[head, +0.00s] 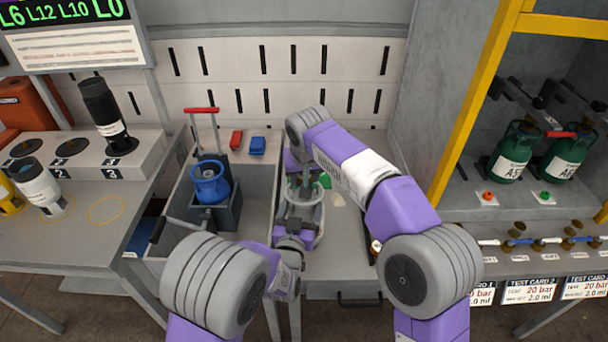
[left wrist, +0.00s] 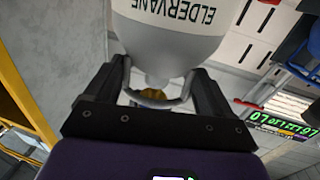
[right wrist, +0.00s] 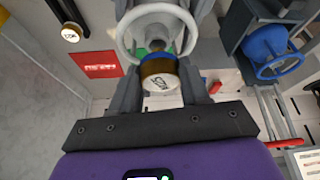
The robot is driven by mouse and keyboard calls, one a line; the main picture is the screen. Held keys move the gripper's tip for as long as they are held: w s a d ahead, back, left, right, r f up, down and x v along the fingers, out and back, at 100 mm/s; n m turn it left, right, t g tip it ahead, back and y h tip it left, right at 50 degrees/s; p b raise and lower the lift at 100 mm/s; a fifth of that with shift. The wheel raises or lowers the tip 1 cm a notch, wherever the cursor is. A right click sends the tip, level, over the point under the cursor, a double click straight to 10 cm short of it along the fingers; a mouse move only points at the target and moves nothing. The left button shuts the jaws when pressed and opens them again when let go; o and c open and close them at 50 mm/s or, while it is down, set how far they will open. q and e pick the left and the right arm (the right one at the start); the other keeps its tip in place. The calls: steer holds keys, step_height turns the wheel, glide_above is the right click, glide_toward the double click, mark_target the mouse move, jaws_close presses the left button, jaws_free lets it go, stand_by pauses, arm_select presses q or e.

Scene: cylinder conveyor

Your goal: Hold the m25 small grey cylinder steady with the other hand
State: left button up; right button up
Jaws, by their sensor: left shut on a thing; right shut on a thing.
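The small grey cylinder (head: 304,212) is at the centre of the head view, partly covered by my arms. In the left wrist view its pale body (left wrist: 165,35) bears the word ELDERVANE. My left gripper (left wrist: 160,88) is shut on it, with a finger on each side near its grey collar ring. In the right wrist view a brass fitting with a white face (right wrist: 160,82) lies by the ring (right wrist: 158,30). My right gripper (right wrist: 165,75) comes from above and is shut on this fitting. The exact finger contacts are partly hidden.
A blue cylinder (head: 209,182) stands in a grey holder left of my grippers. Red and blue blocks (head: 257,145) lie behind it. Green cylinders (head: 512,152) stand in the yellow-framed bay at right. A black-topped cylinder (head: 104,115) stands on the left bench.

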steer(key=shift+f, duration=1.1)
steer(key=o, duration=1)
steer(key=shift+c, duration=0.2)
steer(key=shift+w, duration=0.15)
steer(key=shift+w+f, duration=0.1)
steer(key=shift+w, duration=0.15)
steer(key=c, duration=1)
steer(key=o, duration=1.2)
steer(key=shift+c, duration=0.2)
